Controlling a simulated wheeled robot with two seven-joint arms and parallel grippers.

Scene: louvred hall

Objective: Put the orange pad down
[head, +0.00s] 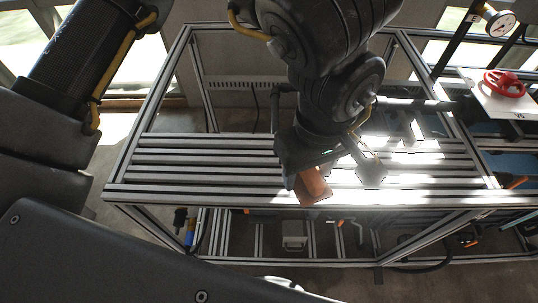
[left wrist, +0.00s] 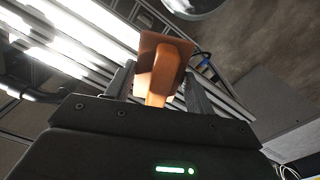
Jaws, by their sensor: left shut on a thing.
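The orange pad (head: 314,185) is at the front edge of the slatted metal frame table (head: 200,170) in the head view. My left gripper (head: 312,180) is shut on it. The pad looks tilted. I cannot tell whether it touches the slats. My right gripper is not in view.
The slats left of my gripper are bare; those to the right are in bright glare. A red handwheel (head: 504,84) on a white plate and a gauge (head: 501,23) stand at the right. Cables and fittings show below the slats.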

